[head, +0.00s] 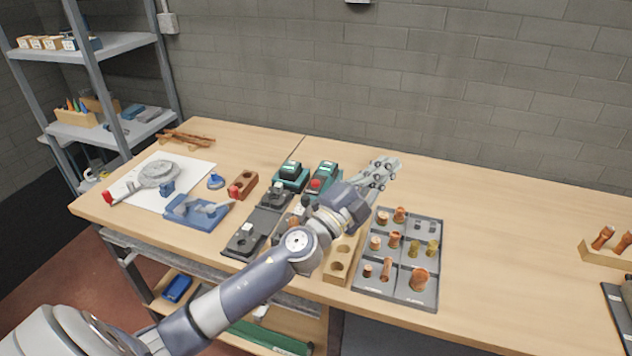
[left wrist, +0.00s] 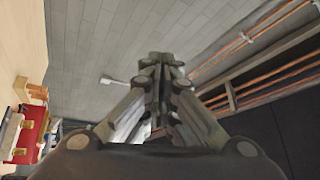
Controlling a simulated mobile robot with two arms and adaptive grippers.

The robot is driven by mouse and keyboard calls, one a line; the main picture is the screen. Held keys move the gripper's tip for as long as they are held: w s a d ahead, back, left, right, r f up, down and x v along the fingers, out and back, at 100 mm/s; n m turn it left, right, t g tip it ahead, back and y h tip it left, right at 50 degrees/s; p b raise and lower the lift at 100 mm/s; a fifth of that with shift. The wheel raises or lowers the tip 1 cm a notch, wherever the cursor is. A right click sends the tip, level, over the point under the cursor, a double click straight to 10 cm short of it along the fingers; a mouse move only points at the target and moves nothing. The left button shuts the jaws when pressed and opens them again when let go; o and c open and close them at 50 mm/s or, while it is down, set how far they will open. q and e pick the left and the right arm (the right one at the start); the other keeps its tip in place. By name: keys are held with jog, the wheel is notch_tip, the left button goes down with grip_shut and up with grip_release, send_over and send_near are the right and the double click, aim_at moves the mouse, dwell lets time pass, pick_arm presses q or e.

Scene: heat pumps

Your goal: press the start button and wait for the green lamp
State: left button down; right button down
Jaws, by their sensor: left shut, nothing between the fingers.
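A green box with a red top piece (head: 317,184) stands on the workbench, just left of my left gripper. A second green box with a dark top (head: 291,171) stands to its left. I cannot tell which part is the start button, and I make out no lit green lamp. My left gripper (head: 384,166) is shut and empty above the bench, to the right of the green boxes. Its closed fingers (left wrist: 160,66) also show in the left wrist view. My left forearm hides part of the bench in front of the boxes. My right gripper is not in view.
A grey tray (head: 408,290) with copper and brass fittings lies right of my arm, beside a wooden block with holes (head: 338,268). Dark fixtures (head: 243,240), a blue holder (head: 197,213) and a white sheet (head: 190,172) lie left. The bench right of the tray is mostly clear.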

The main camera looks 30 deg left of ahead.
pick_arm(q)
jog(key=w+d+r+m+g+h, duration=0.2)
jog(key=w+d+m+g+h, duration=0.1)
jog(key=m+h, duration=0.3)
jog(key=m+g+y, duration=0.6)
jog(key=g+y, duration=0.3)
jog(key=y, duration=0.1)
send_over(312, 180)
notch_tip(312, 180, down, 6)
jog(key=r, duration=0.1)
jog(key=shift+f, duration=0.3)
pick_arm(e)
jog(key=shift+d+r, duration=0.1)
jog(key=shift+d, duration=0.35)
